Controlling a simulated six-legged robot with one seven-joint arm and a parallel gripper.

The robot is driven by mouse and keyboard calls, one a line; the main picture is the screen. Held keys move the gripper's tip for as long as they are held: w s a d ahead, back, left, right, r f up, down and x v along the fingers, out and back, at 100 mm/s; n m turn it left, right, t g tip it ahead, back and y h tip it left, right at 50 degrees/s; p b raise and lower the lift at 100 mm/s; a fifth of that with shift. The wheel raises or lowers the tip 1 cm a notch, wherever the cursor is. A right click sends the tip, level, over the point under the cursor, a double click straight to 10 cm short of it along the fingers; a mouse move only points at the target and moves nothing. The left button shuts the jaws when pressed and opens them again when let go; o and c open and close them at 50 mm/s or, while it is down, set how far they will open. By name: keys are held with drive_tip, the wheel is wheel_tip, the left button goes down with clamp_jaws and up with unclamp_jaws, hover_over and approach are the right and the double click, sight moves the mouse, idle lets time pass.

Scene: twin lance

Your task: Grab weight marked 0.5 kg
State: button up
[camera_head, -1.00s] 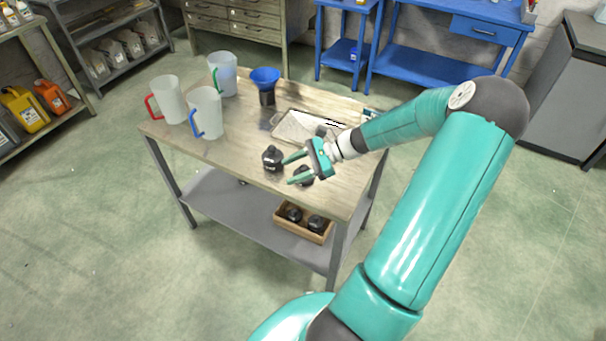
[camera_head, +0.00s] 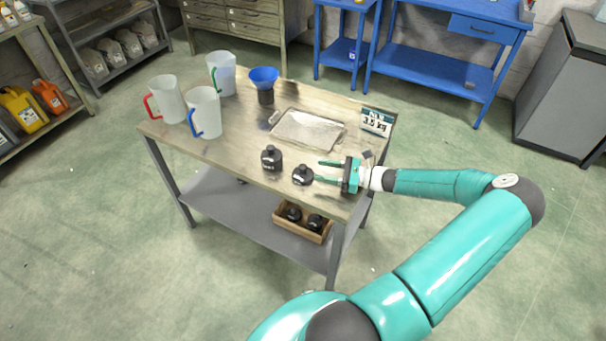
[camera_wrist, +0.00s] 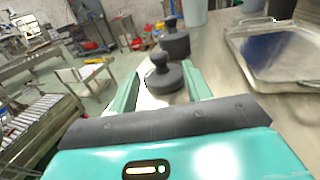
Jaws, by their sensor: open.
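Two dark weights stand on the wooden table top (camera_head: 240,132) near its front edge. The smaller weight (camera_head: 302,176) is on the right and the larger weight (camera_head: 271,158) is to its left; their markings are too small to read. My gripper (camera_head: 322,171) is open and empty, its fingers pointing left at the smaller weight from its right side. In the wrist view the smaller weight (camera_wrist: 165,76) is just ahead, between the lines of the two green fingers (camera_wrist: 160,88), and the larger weight (camera_wrist: 174,42) stands behind it.
A metal tray (camera_head: 309,131) and a sign reading 3.5 kg (camera_head: 377,121) are behind the gripper. Several jugs, one a red-handled jug (camera_head: 166,99), and a blue funnel (camera_head: 264,78) stand farther left. A wooden box (camera_head: 303,222) with dark weights is on the lower shelf.

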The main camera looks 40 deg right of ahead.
sight(303, 166)
drive_tip(key=x, duration=0.7)
drive_tip(key=shift+a, duration=0.1)
drive_tip(key=shift+r, duration=0.15)
clamp_jaws()
